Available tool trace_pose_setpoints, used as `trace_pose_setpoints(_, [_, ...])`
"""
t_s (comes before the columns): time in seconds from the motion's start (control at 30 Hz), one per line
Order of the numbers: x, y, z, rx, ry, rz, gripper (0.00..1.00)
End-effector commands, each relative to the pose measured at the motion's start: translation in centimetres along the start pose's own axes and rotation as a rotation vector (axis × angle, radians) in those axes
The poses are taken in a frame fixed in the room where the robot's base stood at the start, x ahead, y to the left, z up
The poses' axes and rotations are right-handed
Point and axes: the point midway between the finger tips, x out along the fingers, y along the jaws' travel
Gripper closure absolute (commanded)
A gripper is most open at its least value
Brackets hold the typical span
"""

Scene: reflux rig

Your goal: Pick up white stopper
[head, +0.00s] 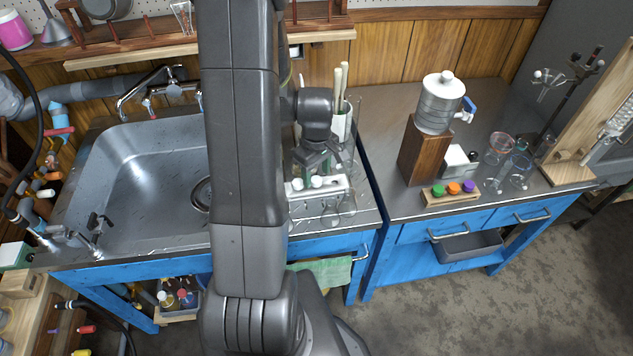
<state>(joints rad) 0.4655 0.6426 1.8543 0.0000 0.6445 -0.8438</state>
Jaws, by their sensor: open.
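Small white stoppers stand in a pale rack (338,188) on the metal counter right of the sink. One white stopper (316,181) is near the rack's middle, and another white stopper (297,184) is at its left. My gripper (314,170) is open and points down just above and behind the rack. Its fingers are small and dark here, and I cannot tell whether they touch a stopper. My arm hides part of the counter to the left of the rack.
Clear glassware (345,205) stands in front of the rack. A white holder with pale rods (341,122) stands close behind my gripper. The sink (140,180) is at left. On the right bench are coloured stoppers in a wooden rack (434,201) and a metal dispenser (440,100).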

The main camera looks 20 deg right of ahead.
Motion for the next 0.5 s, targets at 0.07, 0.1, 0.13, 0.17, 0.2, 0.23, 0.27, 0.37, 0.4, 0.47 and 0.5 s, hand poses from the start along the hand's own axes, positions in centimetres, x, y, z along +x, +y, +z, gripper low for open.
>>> trace_pose_setpoints(0.07, [1.1, 0.0, 0.0, 0.000, -0.002, -0.002, 0.48])
trace_pose_setpoints(0.1, [1.4, 0.0, 0.0, 0.000, -0.002, -0.002, 0.48])
trace_pose_setpoints(0.13, [1.6, 0.0, 0.0, 0.000, -0.002, -0.002, 0.48])
trace_pose_setpoints(0.17, [1.8, 0.0, 0.0, 0.000, -0.001, -0.001, 0.48])
trace_pose_setpoints(0.2, [2.0, 0.0, 0.0, 0.000, -0.001, -0.001, 0.48])
trace_pose_setpoints(0.23, [2.1, 0.0, 0.0, 0.000, 0.000, -0.001, 0.48])
trace_pose_setpoints(0.27, [2.1, 0.0, 0.0, 0.000, 0.000, 0.000, 0.48])
trace_pose_setpoints(0.37, [2.1, 0.0, 0.0, 0.000, 0.000, 0.000, 0.48])
trace_pose_setpoints(0.4, [2.1, 0.0, 0.0, 0.000, 0.000, 0.000, 0.48])
trace_pose_setpoints(0.47, [2.1, 0.0, 0.0, 0.000, 0.000, 0.000, 0.50])
trace_pose_setpoints(0.5, [2.1, 0.0, 0.0, 0.000, 0.000, 0.000, 0.58])
